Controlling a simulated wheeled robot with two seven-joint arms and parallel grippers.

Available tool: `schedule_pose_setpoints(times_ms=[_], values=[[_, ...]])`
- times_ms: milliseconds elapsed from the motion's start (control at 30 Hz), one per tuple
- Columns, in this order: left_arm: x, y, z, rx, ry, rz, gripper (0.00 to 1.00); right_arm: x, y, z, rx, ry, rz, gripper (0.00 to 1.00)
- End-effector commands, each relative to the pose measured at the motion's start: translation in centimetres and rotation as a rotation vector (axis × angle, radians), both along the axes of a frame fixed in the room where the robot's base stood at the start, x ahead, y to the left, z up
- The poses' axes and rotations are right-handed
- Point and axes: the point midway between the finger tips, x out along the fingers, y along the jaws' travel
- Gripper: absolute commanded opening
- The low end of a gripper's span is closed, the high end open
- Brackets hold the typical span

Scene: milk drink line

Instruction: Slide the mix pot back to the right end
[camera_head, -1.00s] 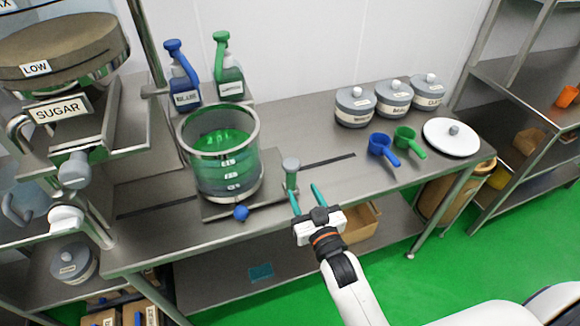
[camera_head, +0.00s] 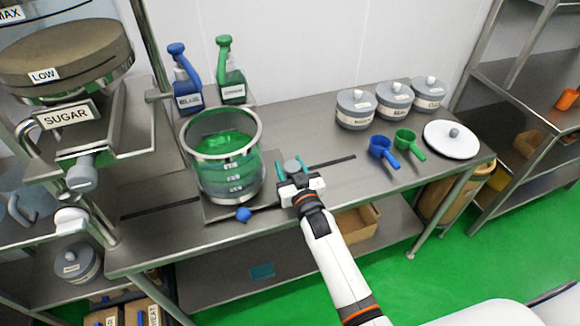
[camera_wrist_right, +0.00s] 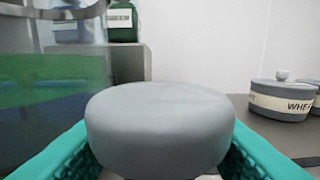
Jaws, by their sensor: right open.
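The mix pot (camera_head: 221,158) is a clear vessel with a steel rim and green liquid, upright on a flat sliding base at the left part of the bench. A grey knob-topped post (camera_head: 292,166) stands at the right side of that base. My right gripper (camera_head: 293,173) is open with its teal fingers on either side of the post. In the right wrist view the grey knob (camera_wrist_right: 160,128) fills the middle between the two fingers, and the pot's clear wall (camera_wrist_right: 60,100) is at left. I cannot tell whether the fingers touch the post. My left gripper is not in view.
A dark slot (camera_head: 330,161) runs along the bench right of the post. Blue (camera_head: 383,150) and green (camera_head: 409,143) scoops, lidded canisters (camera_head: 355,109) and a white lid (camera_head: 451,138) stand further right. Two spray bottles (camera_head: 186,88) are behind the pot. A blue ball knob (camera_head: 243,214) is in front.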

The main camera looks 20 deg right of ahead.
Motion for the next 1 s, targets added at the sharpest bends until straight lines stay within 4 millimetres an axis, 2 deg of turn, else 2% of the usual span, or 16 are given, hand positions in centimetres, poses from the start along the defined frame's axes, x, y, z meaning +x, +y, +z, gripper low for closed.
schedule_pose_setpoints(times_ms=[33,300,533,667,767,1000], values=[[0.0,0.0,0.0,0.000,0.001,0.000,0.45,0.0,0.0,0.0,0.000,0.000,0.000,0.42],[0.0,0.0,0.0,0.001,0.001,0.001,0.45,0.0,0.0,0.0,0.000,0.000,0.000,0.00],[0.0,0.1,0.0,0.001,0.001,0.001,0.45,0.0,-0.2,0.0,-0.001,0.000,0.000,0.00],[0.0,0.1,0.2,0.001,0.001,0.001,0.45,0.0,-1.5,0.1,-0.005,0.000,-0.001,0.00],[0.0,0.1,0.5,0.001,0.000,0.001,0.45,0.1,-3.4,0.2,-0.008,0.000,-0.003,0.00],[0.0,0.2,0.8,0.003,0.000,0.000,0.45,0.4,-10.3,0.2,-0.013,-0.001,-0.005,0.00]])
